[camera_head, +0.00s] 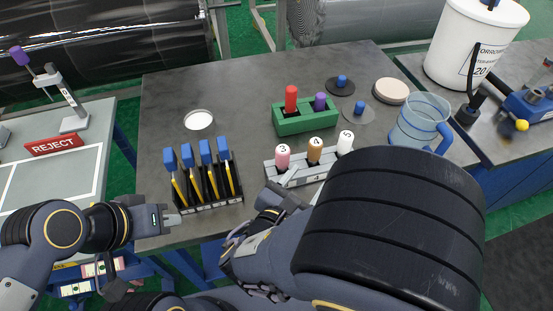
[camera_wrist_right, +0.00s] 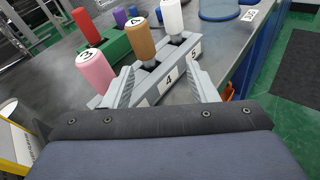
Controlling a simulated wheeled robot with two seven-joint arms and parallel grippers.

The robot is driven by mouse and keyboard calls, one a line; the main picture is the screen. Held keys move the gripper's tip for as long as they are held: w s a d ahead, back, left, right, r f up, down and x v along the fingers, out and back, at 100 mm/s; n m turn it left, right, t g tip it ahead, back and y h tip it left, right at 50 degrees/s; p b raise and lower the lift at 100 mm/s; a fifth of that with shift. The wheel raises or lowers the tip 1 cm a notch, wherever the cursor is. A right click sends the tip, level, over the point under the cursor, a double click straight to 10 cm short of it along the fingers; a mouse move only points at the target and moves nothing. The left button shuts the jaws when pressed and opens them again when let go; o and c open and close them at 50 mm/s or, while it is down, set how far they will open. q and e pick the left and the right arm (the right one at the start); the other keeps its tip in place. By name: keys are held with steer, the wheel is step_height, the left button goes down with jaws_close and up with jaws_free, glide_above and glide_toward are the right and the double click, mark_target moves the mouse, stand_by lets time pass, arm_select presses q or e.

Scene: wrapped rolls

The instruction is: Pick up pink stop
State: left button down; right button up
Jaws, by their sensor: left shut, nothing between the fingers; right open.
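The pink stop (camera_head: 283,155), a rounded peg marked 3, stands upright in a grey rack (camera_head: 312,173) with a brown peg (camera_head: 314,150) and a white peg (camera_head: 345,142). In the right wrist view the pink stop (camera_wrist_right: 97,70) is left of the left finger, outside the jaws. My right gripper (camera_wrist_right: 163,84) is open and empty, its fingers close to the near side of the rack, with the brown peg (camera_wrist_right: 139,40) beyond the gap between them. In the head view my right arm hides much of that gripper. My left gripper (camera_head: 170,216) is shut and empty at the table's front left edge.
A black rack (camera_head: 208,205) of blue-topped tools stands beside my left gripper. A green block (camera_head: 306,122) with red and purple pegs is behind the grey rack. A clear blue-handled jug (camera_head: 417,128) stands right. The table's back left is mostly clear.

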mark_target(280, 160)
steer(key=a+n+t+y, duration=0.1)
steer(key=a, duration=0.1)
steer(key=a+n+t, duration=0.1)
steer(key=a+n, duration=0.1)
steer(key=s+a+r+n+t+y, duration=0.1)
steer(key=a, duration=0.1)
steer(key=shift+t+y, duration=0.3)
steer(key=shift+t, duration=0.1)
steer(key=x, duration=0.2)
steer(key=p+x, duration=0.1)
steer(key=x, duration=0.4)
steer(key=shift+w+a+f+p, duration=0.15)
steer(key=shift+w+a+p, duration=0.2)
steer(key=shift+w, duration=0.15)
steer(key=shift+c, duration=0.3)
steer(key=c, duration=1)
steer(key=shift+c, duration=0.2)
